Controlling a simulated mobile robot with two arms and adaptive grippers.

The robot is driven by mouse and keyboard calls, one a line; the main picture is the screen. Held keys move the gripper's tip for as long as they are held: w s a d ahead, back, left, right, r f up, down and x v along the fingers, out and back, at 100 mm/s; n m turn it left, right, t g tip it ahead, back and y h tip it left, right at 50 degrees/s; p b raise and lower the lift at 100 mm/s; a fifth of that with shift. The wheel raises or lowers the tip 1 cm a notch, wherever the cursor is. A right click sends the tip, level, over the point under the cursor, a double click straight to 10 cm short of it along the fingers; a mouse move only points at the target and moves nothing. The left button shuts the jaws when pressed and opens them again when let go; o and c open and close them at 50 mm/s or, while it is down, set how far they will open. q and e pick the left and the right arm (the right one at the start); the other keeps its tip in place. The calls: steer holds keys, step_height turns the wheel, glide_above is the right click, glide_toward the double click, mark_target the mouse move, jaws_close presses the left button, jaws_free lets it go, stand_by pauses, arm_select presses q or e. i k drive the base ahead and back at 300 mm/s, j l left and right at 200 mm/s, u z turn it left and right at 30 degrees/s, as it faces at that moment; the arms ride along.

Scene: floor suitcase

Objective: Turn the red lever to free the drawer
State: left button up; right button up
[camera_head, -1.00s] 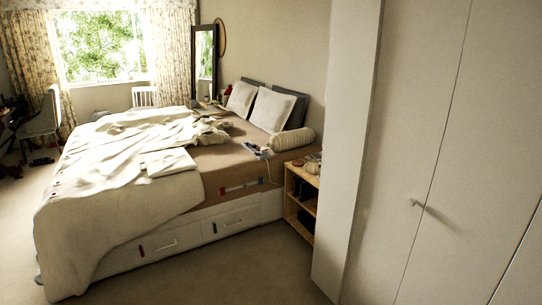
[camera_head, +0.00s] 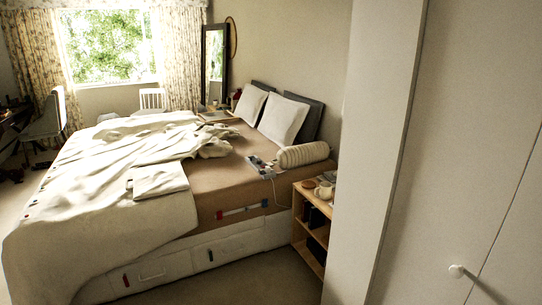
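A small red lever (camera_head: 126,280) sits on the front of the left white drawer (camera_head: 180,268) in the bed base, left of that drawer's handle. The drawer looks shut. A second drawer (camera_head: 232,246) to its right has a small blue piece (camera_head: 211,255) on its left part. Red and blue marks (camera_head: 242,212) also show on the bed's side above. Neither of my grippers is in view.
The bed (camera_head: 205,206) with a cream blanket (camera_head: 105,190) hanging over its left side fills the middle. A wooden shelf unit (camera_head: 300,228) stands right of the drawers. A white wardrobe (camera_head: 450,150) fills the right. Carpet (camera_head: 265,280) is clear before the drawers.

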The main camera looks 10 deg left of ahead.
mark_target(124, 278)
steer(key=i+u, duration=0.25)
steer(key=u, duration=0.15)
steer(key=i+u, duration=0.55)
steer(key=u, duration=0.2)
